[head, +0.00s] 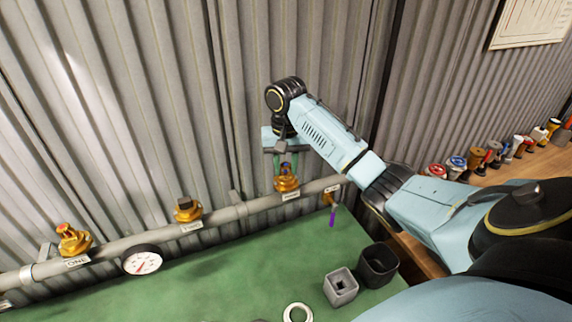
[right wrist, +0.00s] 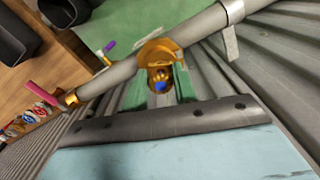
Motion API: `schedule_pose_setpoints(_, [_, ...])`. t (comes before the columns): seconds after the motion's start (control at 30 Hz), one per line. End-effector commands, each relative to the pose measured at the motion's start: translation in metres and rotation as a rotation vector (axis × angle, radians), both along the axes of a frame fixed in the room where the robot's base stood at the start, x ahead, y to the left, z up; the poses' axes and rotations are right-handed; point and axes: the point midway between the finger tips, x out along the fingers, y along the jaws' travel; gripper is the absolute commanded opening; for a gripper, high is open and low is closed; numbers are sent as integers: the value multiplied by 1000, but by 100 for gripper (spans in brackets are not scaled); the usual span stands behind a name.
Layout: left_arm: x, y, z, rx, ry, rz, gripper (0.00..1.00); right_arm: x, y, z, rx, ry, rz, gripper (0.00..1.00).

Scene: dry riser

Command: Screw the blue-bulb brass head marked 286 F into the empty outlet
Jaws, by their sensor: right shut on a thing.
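My right gripper (head: 286,160) reaches down over the right-hand outlet (head: 287,188) of the grey pipe (head: 255,208). Its green fingers are shut on a brass head (head: 285,170). In the right wrist view the brass head (right wrist: 160,75) sits between the fingertips (right wrist: 159,84), and its blue bulb (right wrist: 160,86) faces the camera. The head is in line with the brass outlet fitting (right wrist: 160,50) and looks to be at its mouth; I cannot tell how far it is threaded. The 286 F marking is not readable. My left gripper is not in view.
The pipe also carries a red-bulb brass head (head: 72,240), a dark-capped fitting (head: 187,210) and a round gauge (head: 141,260). A grey square cup (head: 340,290), a dark cup (head: 378,266) and a white ring (head: 297,313) are on the green surface. Several parts line the wooden bench (head: 505,175).

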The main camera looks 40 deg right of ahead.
Motion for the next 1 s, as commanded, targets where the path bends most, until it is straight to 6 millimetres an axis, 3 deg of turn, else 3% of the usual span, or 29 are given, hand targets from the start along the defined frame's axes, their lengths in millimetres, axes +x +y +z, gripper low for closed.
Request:
schedule_pose_setpoints(0.3, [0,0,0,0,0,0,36,1,2,-1,1,3,-410,0])
schedule_pose_setpoints(0.73, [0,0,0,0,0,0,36,1,2,-2,1,4,-475,0])
schedule_pose_setpoints(0.93, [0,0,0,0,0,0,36,2,2,-2,1,5,-717,0])
schedule_pose_setpoints(0.97, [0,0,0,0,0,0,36,2,2,-2,1,5,-738,29])
schedule_pose_setpoints(1.0, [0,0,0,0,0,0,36,2,2,-2,0,6,-731,34])
